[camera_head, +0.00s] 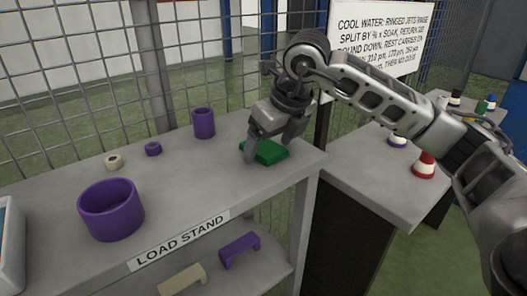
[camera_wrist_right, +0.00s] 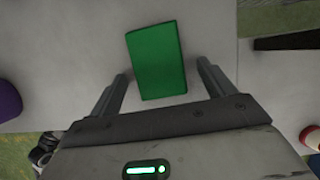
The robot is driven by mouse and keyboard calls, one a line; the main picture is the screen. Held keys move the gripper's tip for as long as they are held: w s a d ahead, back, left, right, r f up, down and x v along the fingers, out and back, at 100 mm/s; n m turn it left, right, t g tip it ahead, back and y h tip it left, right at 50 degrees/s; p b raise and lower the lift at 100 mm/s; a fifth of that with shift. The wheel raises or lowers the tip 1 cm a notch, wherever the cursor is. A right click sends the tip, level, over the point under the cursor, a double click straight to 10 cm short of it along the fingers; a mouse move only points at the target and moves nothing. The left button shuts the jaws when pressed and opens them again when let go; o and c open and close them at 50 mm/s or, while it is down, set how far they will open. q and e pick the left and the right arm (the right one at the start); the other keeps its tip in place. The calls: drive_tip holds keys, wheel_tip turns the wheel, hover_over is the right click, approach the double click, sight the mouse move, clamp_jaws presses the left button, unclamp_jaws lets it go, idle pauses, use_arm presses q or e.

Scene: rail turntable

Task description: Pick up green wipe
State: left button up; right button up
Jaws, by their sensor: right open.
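The green wipe (camera_head: 265,152) is a flat green block lying on the top shelf of the load stand (camera_head: 175,190), near its right end. It also shows in the right wrist view (camera_wrist_right: 156,60), lying slightly tilted on the grey surface. My right gripper (camera_head: 270,155) is above the wipe with its fingers pointing down. In the right wrist view the open fingers (camera_wrist_right: 162,84) stand apart, one on each side of the wipe's near end, with gaps between. I cannot tell whether the fingertips reach the shelf. My left gripper is not in view.
On the load stand are a large purple ring (camera_head: 111,210), a purple cylinder (camera_head: 204,123), a small purple ring (camera_head: 153,148) and a cream ring (camera_head: 114,162). A wire fence (camera_head: 70,75) runs behind. Another grey table (camera_head: 365,185) with a red-and-white item (camera_head: 424,165) stands right.

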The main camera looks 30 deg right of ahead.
drive_tip(key=c, duration=1.1)
drive_tip(key=shift+o, duration=0.2)
drive_tip(key=shift+r, duration=0.1)
